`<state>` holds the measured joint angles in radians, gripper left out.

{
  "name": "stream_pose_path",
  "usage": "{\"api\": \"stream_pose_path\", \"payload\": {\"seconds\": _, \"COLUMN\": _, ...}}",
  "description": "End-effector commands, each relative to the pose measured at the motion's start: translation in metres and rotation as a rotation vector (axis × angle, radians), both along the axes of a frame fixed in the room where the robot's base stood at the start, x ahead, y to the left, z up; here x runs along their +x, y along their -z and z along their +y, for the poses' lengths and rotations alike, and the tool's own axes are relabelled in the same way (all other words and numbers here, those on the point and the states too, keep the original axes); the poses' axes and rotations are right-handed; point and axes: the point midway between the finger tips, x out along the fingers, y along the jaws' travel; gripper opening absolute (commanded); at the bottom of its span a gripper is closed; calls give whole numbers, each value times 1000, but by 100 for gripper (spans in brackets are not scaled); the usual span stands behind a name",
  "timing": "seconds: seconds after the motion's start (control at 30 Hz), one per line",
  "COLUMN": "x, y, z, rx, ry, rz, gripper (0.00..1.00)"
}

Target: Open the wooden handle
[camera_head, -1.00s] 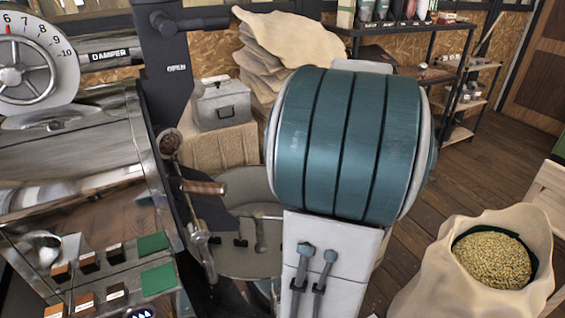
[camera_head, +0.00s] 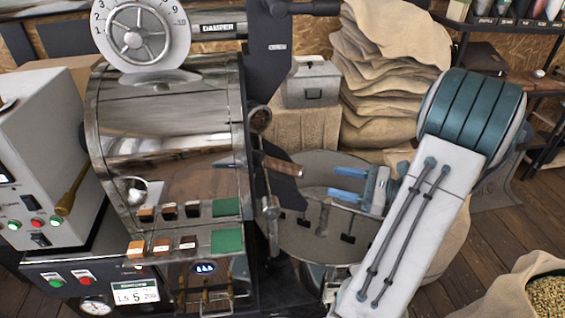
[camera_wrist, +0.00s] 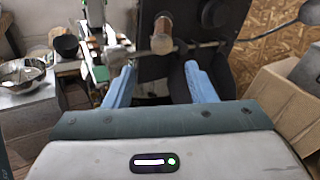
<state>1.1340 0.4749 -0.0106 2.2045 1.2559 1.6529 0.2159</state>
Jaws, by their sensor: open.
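The wooden handle (camera_head: 283,166) is a brown grip that juts to the right from the dark front plate of the roaster, above the round cooling tray (camera_head: 300,228). My gripper (camera_head: 334,182) is open and empty, its two blue fingers pointing left toward the roaster. It is to the right of the handle and a little lower, apart from it in the head view. In the wrist view, the brown end of the handle (camera_wrist: 162,36) shows just beyond and between the fingertips (camera_wrist: 158,72), in front of a dark plate.
A metal bar with a knob crosses the dark plate near the handle. The shiny roaster drum (camera_head: 170,130) stands left. A grey metal box (camera_head: 312,82) and stacked sacks (camera_head: 380,75) are behind. A sack of beans (camera_head: 540,292) stands at lower right.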

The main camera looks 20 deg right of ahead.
Motion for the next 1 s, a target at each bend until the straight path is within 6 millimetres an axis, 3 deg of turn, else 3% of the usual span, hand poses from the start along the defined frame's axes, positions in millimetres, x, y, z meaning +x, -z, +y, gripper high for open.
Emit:
{"api": "stream_pose_path", "payload": {"seconds": 0.27, "x": 9, "y": 3, "z": 11, "rx": 18, "ry": 29, "rz": -82, "gripper": 51}}
{"api": "stream_pose_path", "payload": {"seconds": 0.7, "x": 74, "y": 2, "z": 69, "rx": 19, "ry": 24, "rz": -79, "gripper": 51}}
{"api": "stream_pose_path", "payload": {"seconds": 1.0, "x": 102, "y": 3, "z": 91, "rx": 17, "ry": 30, "rz": -78, "gripper": 51}}
